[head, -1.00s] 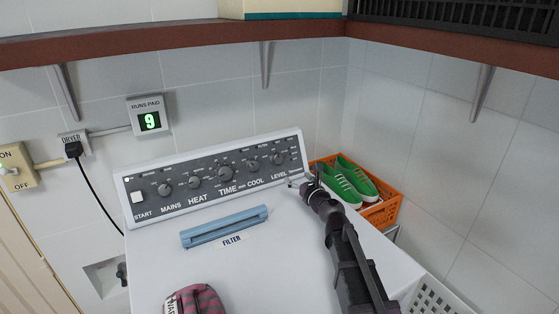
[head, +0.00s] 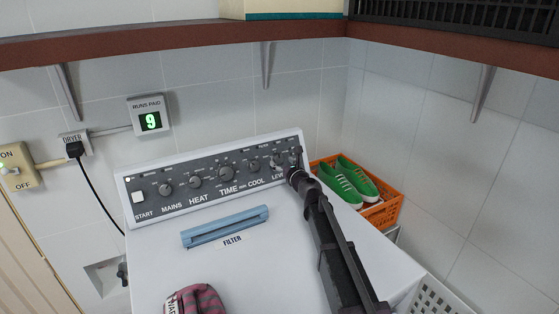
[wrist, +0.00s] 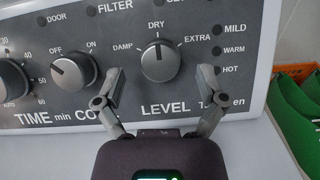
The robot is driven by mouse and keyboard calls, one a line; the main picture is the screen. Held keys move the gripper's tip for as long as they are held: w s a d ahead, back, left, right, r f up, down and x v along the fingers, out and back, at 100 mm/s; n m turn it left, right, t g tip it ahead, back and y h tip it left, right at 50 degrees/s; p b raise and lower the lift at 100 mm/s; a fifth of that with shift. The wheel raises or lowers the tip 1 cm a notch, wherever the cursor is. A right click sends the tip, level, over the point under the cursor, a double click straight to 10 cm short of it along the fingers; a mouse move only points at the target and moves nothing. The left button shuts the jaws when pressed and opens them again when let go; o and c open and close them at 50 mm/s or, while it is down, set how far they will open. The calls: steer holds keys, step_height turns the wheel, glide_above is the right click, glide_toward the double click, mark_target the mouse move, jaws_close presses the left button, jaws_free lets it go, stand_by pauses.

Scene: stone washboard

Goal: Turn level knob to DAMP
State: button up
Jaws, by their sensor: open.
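The level knob (wrist: 161,60) is a round grey dial on the dark control panel, above the LEVEL label. My gripper (wrist: 160,73) is open, with one finger to the left of the knob and one to the right, and a gap shows on each side. In the head view my gripper (head: 291,171) is at the panel's right end and partly covers the LEVEL label.
The cool knob (wrist: 73,72) is close to my left finger, its mark toward OFF. An orange crate (head: 381,213) with green shoes (head: 347,184) stands right of the white dryer (head: 170,262). A blue filter handle (head: 225,226) and a striped pink item (head: 203,300) are on top.

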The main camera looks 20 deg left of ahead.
steer(key=shift+x, duration=1.15)
steer(key=c, duration=1.1)
